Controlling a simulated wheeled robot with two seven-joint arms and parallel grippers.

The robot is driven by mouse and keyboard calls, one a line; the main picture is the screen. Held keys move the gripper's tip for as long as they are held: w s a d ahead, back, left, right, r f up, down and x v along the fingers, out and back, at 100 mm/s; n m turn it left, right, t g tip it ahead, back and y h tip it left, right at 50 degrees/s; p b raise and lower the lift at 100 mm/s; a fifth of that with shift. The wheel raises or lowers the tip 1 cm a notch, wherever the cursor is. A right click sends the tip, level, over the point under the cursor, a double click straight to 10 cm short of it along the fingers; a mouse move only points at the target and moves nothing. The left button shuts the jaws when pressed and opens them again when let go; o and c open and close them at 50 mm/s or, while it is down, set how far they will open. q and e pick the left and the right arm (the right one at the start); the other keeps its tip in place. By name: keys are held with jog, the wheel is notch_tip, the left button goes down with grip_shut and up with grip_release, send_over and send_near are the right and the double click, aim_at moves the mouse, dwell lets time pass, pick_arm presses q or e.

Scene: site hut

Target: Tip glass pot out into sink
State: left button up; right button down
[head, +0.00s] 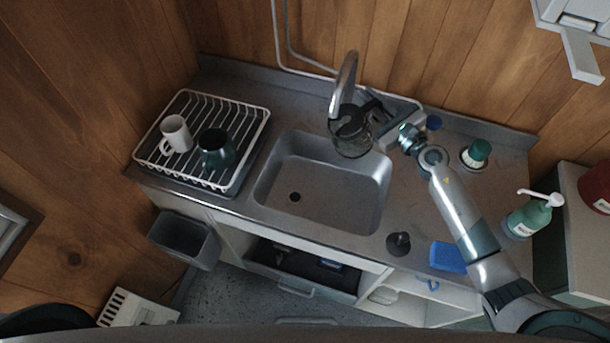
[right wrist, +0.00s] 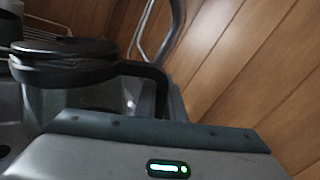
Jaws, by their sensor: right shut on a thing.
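The glass pot (head: 351,139) has a dark lid and a black handle. In the head view it is held over the back right corner of the steel sink (head: 290,207), beside the tap (head: 344,86). It looks roughly upright. My right gripper (head: 385,124) is shut on its handle. In the right wrist view the dark lid and handle of the pot (right wrist: 65,62) show to the left, above my gripper housing. I cannot tell whether the pot holds any liquid. My left gripper is not in view.
A dish rack (head: 254,128) with a white mug (head: 175,132) and a dark green mug (head: 214,150) stands left of the sink. Right of the sink are a black stopper-like thing (head: 398,244), a blue sponge (head: 447,257), a green-topped brush (head: 478,152) and a soap bottle (head: 530,217).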

pick_arm(q)
jog(key=shift+b, duration=0.4)
pick_arm(e)
jog(key=shift+w+d+r+m, duration=0.15)
jog(key=shift+w+d+m, duration=0.2)
jog(key=shift+m, duration=0.35)
jog(key=shift+w+d+r+m, duration=0.2)
jog(key=shift+d+m, duration=0.25)
jog(key=shift+m, duration=0.25)
jog(key=shift+w+d+r+m, duration=0.2)
jog(key=shift+d+m, duration=0.2)
jog(key=shift+m, duration=0.3)
